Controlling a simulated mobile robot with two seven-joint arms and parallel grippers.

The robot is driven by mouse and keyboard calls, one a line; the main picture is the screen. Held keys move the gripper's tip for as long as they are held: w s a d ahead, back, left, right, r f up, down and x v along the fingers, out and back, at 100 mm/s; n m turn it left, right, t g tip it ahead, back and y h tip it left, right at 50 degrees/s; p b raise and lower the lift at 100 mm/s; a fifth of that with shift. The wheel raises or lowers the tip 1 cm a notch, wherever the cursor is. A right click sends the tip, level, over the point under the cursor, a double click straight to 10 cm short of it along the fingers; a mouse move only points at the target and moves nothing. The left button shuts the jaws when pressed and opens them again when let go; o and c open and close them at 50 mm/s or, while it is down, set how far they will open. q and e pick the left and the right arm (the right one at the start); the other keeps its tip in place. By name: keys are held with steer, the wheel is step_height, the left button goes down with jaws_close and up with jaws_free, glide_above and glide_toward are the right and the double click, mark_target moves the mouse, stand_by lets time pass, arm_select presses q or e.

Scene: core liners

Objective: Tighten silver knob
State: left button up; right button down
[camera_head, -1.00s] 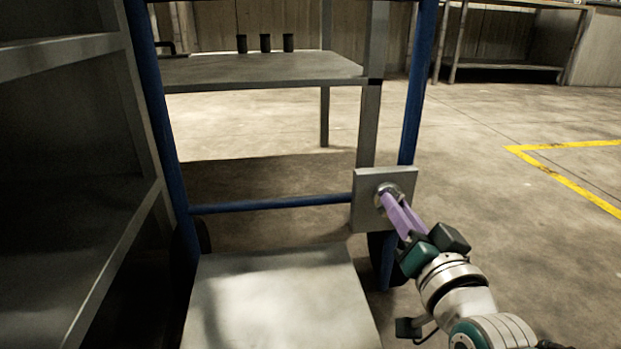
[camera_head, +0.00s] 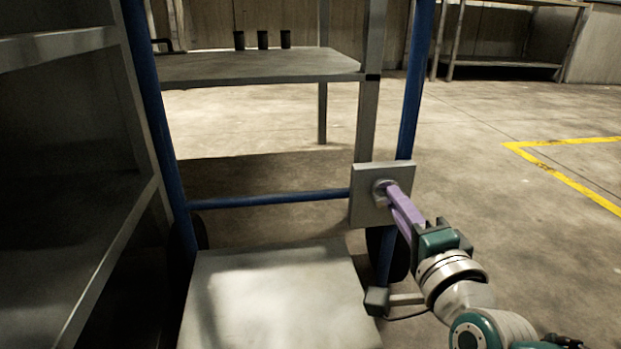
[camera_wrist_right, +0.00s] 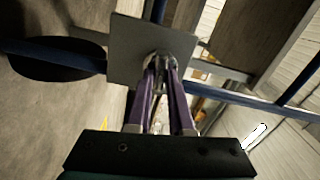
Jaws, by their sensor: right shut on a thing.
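The silver knob (camera_head: 382,190) sits on a square grey metal plate (camera_head: 365,212) fixed to the blue frame of a cart. My right gripper (camera_head: 393,196) reaches in from the lower right, with its long purple fingers shut on the knob. In the right wrist view the knob (camera_wrist_right: 158,58) lies between the fingertips, in front of the plate (camera_wrist_right: 125,62). The fingertips cover part of the knob. My left gripper is not in view.
The cart's blue upright (camera_head: 412,95) stands just behind the plate, and a blue crossbar (camera_head: 270,200) runs left from it. A flat metal platform (camera_head: 275,300) lies below. Grey shelving (camera_head: 85,210) fills the left side. Open floor lies to the right.

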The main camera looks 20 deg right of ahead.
steer(key=shift+f+m, duration=0.2)
steer(key=shift+m, duration=0.6)
steer(key=shift+m, duration=0.3)
steer(key=c, duration=0.8)
jaws_free()
steer(key=shift+r, duration=0.1)
steer(key=p+v, duration=0.4)
steer(key=v, duration=0.6)
